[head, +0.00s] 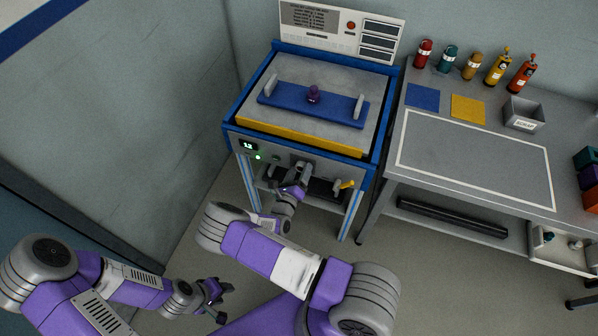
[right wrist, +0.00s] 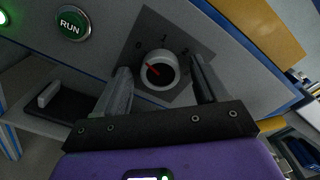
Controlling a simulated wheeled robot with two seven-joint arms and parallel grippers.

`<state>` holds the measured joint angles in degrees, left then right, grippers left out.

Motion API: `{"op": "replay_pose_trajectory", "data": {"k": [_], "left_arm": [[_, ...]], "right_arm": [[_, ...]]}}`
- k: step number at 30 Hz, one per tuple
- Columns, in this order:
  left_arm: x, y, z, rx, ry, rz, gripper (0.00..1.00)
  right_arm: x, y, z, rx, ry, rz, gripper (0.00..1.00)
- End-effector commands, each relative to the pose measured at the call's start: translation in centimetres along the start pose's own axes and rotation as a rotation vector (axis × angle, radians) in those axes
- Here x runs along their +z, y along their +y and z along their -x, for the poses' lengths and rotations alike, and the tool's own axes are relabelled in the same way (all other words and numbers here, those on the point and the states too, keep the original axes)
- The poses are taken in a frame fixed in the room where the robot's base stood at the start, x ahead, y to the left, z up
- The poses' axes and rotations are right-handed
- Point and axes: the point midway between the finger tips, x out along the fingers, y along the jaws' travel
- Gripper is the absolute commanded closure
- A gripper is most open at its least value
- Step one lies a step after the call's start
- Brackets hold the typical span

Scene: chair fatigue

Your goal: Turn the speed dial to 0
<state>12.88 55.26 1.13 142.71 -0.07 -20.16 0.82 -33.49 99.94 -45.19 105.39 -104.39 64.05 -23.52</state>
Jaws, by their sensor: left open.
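The speed dial (right wrist: 161,69) is a round white knob with a dark face on a grey plate (right wrist: 146,30) in the right wrist view. My right gripper (right wrist: 160,88) is open, with one finger on each side of the dial and gaps visible. In the head view my right gripper (head: 299,179) is at the machine's front panel (head: 318,172) and the dial is not clear there. My left gripper (head: 217,300) is open and empty, low and away from the machine.
A green RUN button (right wrist: 72,24) is left of the dial. A lit display (head: 248,145) sits at the panel's left and a yellow lever (head: 345,184) at its right. A blue bar (head: 290,100) lies across the machine top. A grey workbench (head: 475,160) stands at right.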

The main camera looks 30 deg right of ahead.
Motion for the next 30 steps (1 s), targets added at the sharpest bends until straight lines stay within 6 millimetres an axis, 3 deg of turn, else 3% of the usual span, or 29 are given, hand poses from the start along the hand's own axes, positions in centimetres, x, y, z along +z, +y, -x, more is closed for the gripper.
{"op": "replay_pose_trajectory", "data": {"k": [8, 21, 30], "left_arm": [[0.0, 0.0, 0.1, 0.0, 0.0, 0.0, 0.57], [0.1, 0.4, 1.1, 0.0, 0.0, 0.0, 0.57], [0.1, 0.4, 1.2, 0.0, 0.0, 0.0, 0.57]], "right_arm": [[0.1, 0.0, 0.2, -0.001, -0.002, -0.002, 0.29], [0.1, 0.0, 6.5, 0.001, -0.002, -0.001, 0.29], [0.0, 0.0, 7.6, -0.001, -0.001, -0.001, 0.29]]}}
